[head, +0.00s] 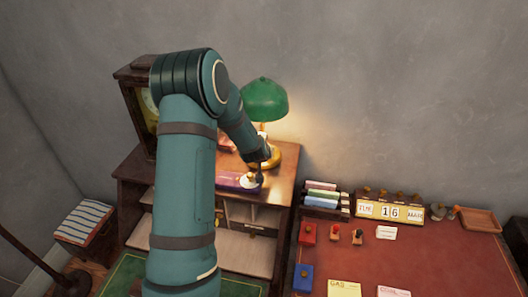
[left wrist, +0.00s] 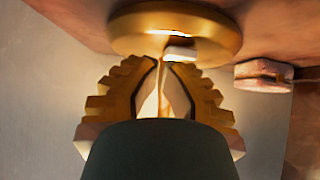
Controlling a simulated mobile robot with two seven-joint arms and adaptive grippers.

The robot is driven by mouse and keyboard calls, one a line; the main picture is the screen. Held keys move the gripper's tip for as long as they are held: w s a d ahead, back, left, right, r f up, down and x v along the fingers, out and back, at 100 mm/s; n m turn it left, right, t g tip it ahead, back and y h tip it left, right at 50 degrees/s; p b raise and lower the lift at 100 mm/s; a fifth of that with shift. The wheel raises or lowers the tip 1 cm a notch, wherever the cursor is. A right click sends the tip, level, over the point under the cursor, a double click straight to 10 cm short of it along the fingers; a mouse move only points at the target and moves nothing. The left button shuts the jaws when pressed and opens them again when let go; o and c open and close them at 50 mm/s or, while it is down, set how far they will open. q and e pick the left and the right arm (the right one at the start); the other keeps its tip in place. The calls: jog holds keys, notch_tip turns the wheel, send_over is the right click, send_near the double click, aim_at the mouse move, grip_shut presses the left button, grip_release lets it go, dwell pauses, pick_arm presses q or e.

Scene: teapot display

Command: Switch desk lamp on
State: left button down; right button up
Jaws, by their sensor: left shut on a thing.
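The desk lamp has a green shade (head: 264,100) and a round gold base (head: 272,157) on top of the wooden desk. A warm glow lies on the wall and desktop around it, so it looks lit. In the left wrist view the gold base (left wrist: 215,35) fills the top, with a small white switch-like piece (left wrist: 180,53) at its rim. My left gripper (head: 262,174) is at the front of the base. Its fingertips (left wrist: 163,64) are close together at the white piece; their exact contact is partly hidden. My right gripper is out of view.
A purple book (head: 232,181) lies on the desktop left of my gripper. A wooden clock (head: 135,103) stands at the back left. To the right, a red desk (head: 440,258) holds a date display (head: 390,212), stamps and cards. My left arm hides much of the desk.

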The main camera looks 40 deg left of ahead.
pick_arm(q)
jog(key=shift+s, duration=0.1)
jog(key=shift+s+d+r, duration=0.1)
jog(key=shift+s+d, duration=0.3)
jog(key=shift+s, duration=0.25)
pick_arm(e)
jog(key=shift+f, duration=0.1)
